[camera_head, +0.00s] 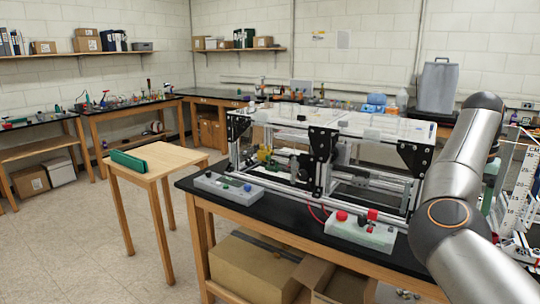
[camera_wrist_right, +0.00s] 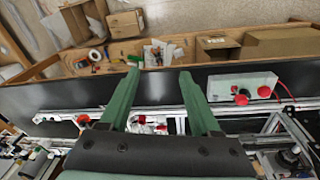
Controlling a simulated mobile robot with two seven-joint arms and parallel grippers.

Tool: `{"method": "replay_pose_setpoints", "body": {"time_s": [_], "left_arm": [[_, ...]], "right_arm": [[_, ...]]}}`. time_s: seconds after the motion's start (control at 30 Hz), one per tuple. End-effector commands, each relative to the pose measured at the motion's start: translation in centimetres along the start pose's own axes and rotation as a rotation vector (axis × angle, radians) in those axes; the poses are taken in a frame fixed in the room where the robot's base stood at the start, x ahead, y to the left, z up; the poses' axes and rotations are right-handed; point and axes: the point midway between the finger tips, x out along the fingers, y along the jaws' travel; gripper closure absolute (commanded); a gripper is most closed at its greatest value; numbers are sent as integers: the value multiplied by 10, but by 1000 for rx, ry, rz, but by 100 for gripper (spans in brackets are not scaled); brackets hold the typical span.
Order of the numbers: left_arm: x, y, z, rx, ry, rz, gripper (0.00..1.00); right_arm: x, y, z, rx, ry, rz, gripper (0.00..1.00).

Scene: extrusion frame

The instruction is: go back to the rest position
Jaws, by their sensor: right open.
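My right arm (camera_head: 455,200) comes in from the right side of the head view, in front of the right end of the extrusion frame (camera_head: 318,160). Its gripper is not visible there. In the right wrist view my right gripper (camera_wrist_right: 160,74) has two green fingers spread apart with nothing between them. The fingers point across the black bench edge, with silver rails of the frame below and around them. My left arm and left gripper are in neither view.
The frame stands on a black-topped bench (camera_head: 280,209). A control box (camera_head: 228,188) sits at its left front, another with red buttons (camera_head: 360,231) at its right front. A wooden table (camera_head: 178,157) holds a green object (camera_head: 128,161). Open floor lies left.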

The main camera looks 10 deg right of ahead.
Motion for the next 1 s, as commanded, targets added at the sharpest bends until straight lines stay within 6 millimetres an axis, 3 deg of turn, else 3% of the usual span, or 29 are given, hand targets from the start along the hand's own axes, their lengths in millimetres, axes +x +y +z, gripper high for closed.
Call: {"method": "replay_pose_setpoints", "body": {"time_s": [0.03,0.3,0.6,0.83,1.0], "left_arm": [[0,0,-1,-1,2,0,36],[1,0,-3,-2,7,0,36],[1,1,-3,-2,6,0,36],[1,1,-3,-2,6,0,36],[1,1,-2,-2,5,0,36]], "right_arm": [[21,5,-6,13,22,30,36],[120,36,-44,21,251,181,36],[201,51,-62,-149,567,312,36],[257,30,-40,-395,772,307,36],[303,1,8,-606,871,221,36]]}}
